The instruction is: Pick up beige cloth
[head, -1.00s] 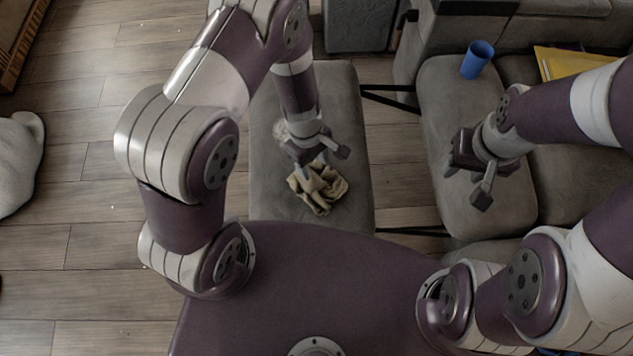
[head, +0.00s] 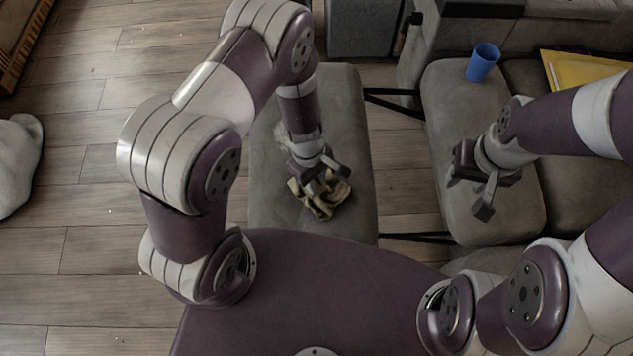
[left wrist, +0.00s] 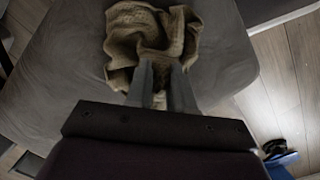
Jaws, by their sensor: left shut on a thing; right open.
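The beige cloth (head: 322,198) lies crumpled on the grey cushioned seat (head: 265,205) in front of me. My left gripper (head: 324,180) is right over it, pointing down, and hides part of its upper side. In the left wrist view the cloth (left wrist: 150,42) is bunched around the fingertips, and my left gripper (left wrist: 160,78) is shut on a fold of it. The cloth appears to rest on the seat still. My right gripper (head: 470,188) is open and empty over the right-hand grey seat (head: 445,100).
A blue cup (head: 483,62) stands at the far end of the right-hand seat. A yellow flat item (head: 575,70) lies beyond my right arm. A pale soft object (head: 15,165) is on the wooden floor (head: 95,215) at the left. The floor between is clear.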

